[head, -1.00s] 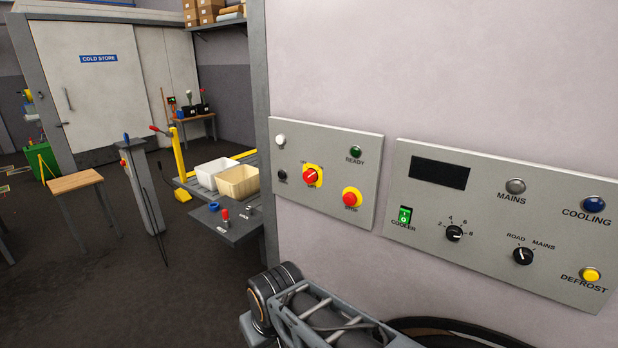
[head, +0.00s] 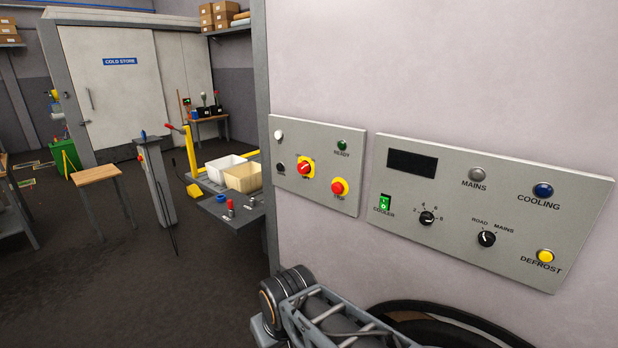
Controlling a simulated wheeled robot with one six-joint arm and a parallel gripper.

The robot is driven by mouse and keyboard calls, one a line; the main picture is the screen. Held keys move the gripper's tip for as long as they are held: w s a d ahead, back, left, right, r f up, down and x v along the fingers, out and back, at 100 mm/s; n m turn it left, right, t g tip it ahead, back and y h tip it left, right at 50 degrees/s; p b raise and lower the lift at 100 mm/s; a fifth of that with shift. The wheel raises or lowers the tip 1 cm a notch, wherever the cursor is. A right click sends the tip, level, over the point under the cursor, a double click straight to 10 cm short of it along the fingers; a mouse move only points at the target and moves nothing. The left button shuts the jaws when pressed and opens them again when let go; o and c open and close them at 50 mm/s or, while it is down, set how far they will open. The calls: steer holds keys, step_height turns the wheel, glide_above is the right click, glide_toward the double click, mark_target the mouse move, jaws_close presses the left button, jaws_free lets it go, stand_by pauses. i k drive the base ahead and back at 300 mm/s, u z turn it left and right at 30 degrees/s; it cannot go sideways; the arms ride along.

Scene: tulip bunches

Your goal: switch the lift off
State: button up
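A grey control panel (head: 318,193) is on the pale wall in the middle of the head view. It carries a red rotary switch (head: 306,167) on a yellow plate. The small lettering around this switch is too blurred to read surely, and I cannot tell which way its handle points. To its right is a red stop button (head: 339,187) on a yellow base. A green lamp (head: 342,146) marked READY, a white round part (head: 278,135) and a black knob (head: 281,168) are on the same panel. My gripper is not in view; only part of my arm shows at the bottom.
A second panel (head: 455,165) to the right has a green COOLER switch (head: 384,204), dials and COOLING and DEFROST buttons. A post (head: 155,180) and wooden table (head: 95,175) stand farther left.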

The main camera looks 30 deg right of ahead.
mark_target(303, 167)
steer(key=u, duration=0.15)
steer(key=i, duration=1)
steer(key=z, duration=0.5)
